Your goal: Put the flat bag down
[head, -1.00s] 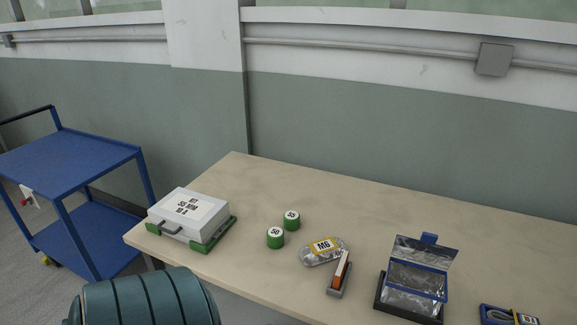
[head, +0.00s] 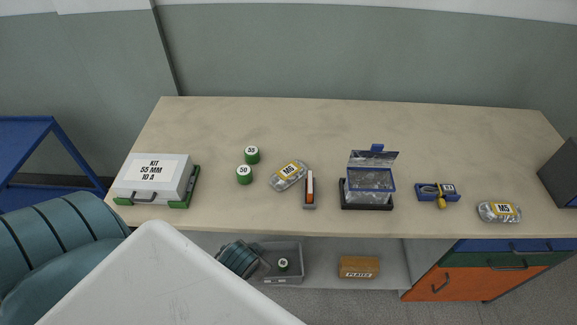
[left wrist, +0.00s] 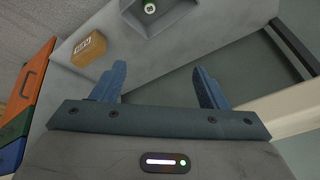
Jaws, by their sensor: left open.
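No bag is in my left gripper (left wrist: 160,80), which is open and empty in the left wrist view. In the head view a banded teal part of my left arm shows at the lower shelf, beside the grey bin; its fingers are not clear there. Two bags lie on the tabletop: a clear bag labelled M6 (head: 287,175) left of the middle, and a clear bag labelled M5 (head: 499,212) at the right. I cannot tell which one is the flat bag. My right gripper is not in view.
The table (head: 330,120) also bears a white kit case (head: 150,177), two green cans (head: 244,174), an orange-and-white tool (head: 310,188), a blue-framed stand (head: 370,180) and a blue tray (head: 438,192). Below are a grey bin (head: 283,279) and a carton (head: 360,267). The table's back is clear.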

